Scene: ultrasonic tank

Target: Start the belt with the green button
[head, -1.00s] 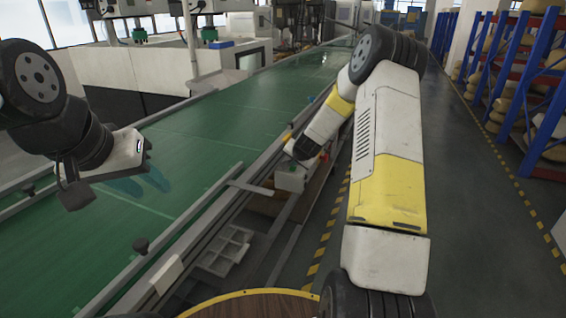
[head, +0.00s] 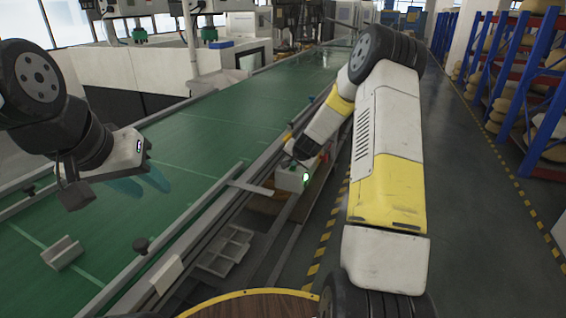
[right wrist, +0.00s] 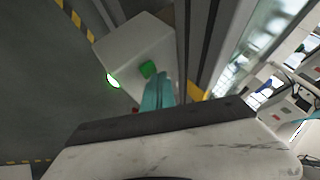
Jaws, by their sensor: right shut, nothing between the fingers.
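The control box (head: 289,180) stands beside the belt's right rail, and it also shows in the right wrist view (right wrist: 130,48). The green button (right wrist: 148,69) is on its face. My right gripper (right wrist: 157,88) is shut and empty, with its teal fingertips right at the green button; I cannot tell whether they touch it. A lamp (right wrist: 112,80) on the box glows white-green, and its glow shows in the head view (head: 306,177). The green belt (head: 215,135) carries a grey metal bracket (head: 62,252) at the near left. My left gripper (head: 142,186) is open and empty above the belt.
A grey compartment tray (head: 224,250) lies beside the belt rail. A round wooden tabletop (head: 250,306) is at the bottom edge. Blue racks (head: 545,100) stand on the right, with clear floor before them.

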